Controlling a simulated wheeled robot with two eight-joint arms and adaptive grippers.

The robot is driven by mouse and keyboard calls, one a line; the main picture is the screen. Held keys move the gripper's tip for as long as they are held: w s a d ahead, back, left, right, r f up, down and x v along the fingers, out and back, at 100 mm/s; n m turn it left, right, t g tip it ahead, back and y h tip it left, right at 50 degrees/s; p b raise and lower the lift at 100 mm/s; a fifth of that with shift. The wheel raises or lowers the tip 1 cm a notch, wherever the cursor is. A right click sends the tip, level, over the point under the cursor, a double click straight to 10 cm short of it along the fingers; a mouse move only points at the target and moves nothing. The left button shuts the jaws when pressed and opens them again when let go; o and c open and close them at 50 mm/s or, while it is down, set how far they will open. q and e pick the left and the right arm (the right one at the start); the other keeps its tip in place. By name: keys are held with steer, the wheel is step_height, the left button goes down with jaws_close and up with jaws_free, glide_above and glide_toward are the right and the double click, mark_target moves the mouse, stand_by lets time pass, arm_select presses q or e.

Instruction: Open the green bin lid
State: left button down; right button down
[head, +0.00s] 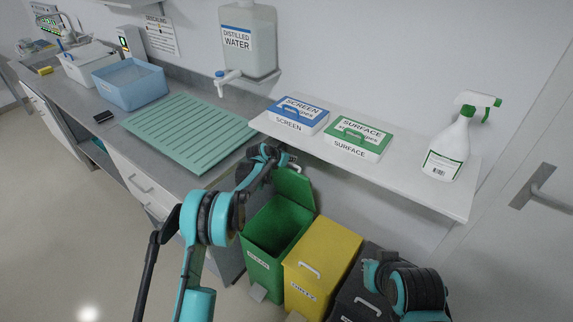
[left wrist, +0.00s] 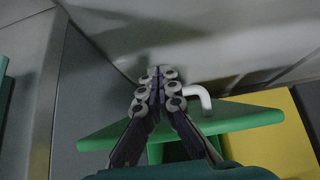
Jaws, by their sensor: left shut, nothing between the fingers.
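The green bin (head: 262,262) stands on the floor at the left of a row of bins, its dark inside showing from above. Its green lid (head: 294,188) is raised and stands up at the bin's back edge. In the left wrist view the lid (left wrist: 250,118) is seen close up, with a white handle (left wrist: 200,96) beside my fingers. My left gripper (head: 288,158) is at the top of the raised lid; its fingers (left wrist: 158,76) are shut with nothing between them. I cannot tell whether they touch the lid.
A yellow bin (head: 322,256) and a dark bin (head: 362,300) stand right of the green one, lids down. A white shelf (head: 400,180) with wipe boxes (head: 360,138) and a spray bottle (head: 448,145) overhangs behind. A grey counter with a green mat (head: 185,130) is at left.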

arm_select(q)
steer(key=shift+w+d, duration=0.15)
steer(key=shift+w, duration=0.05)
stand_by(0.4)
